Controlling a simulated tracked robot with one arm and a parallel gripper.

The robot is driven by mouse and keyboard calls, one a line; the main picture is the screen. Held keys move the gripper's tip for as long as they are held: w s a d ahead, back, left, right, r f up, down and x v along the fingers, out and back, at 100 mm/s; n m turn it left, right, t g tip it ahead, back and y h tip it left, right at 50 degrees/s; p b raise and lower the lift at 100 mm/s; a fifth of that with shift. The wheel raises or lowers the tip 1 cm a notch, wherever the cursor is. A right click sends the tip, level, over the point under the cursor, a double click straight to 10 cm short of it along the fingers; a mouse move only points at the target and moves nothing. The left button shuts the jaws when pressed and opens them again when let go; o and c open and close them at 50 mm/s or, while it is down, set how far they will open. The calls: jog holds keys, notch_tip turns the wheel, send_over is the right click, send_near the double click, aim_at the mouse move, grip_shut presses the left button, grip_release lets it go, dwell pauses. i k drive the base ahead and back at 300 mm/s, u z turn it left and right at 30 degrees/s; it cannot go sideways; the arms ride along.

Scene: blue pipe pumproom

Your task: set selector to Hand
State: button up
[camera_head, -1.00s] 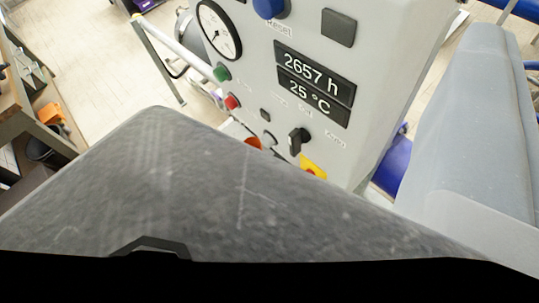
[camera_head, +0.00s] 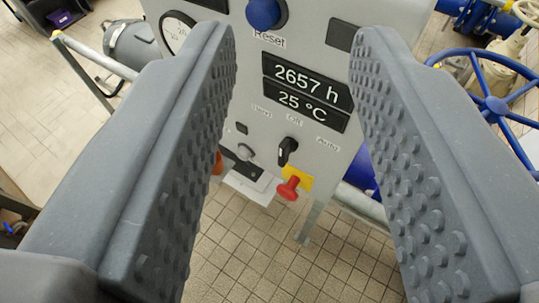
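The selector (camera_head: 287,151) is a small black rotary knob low on the grey control panel (camera_head: 240,85). Labels for Hand, Off and Auto sit around it: Hand (camera_head: 261,111) at upper left, Off (camera_head: 295,119) above, Auto (camera_head: 328,144) at right. The knob stands nearly upright, its top end towards Off. My gripper (camera_head: 293,45) is wide open and empty, with one studded grey finger on each side of the picture. The knob shows in the gap between the fingers, apart from both, and lower than the fingertips in the picture.
A red emergency button (camera_head: 289,188) on a yellow plate is just below the selector. A blue Reset button (camera_head: 264,13) and displays reading 2657 h and 25 °C (camera_head: 306,92) are above. A blue handwheel (camera_head: 495,103) stands at right. Tiled floor lies below.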

aim_at(289, 145)
jog(key=k, duration=1)
jog(key=u, duration=1.3)
jog(key=i, duration=0.9)
jog(key=z, duration=1.15)
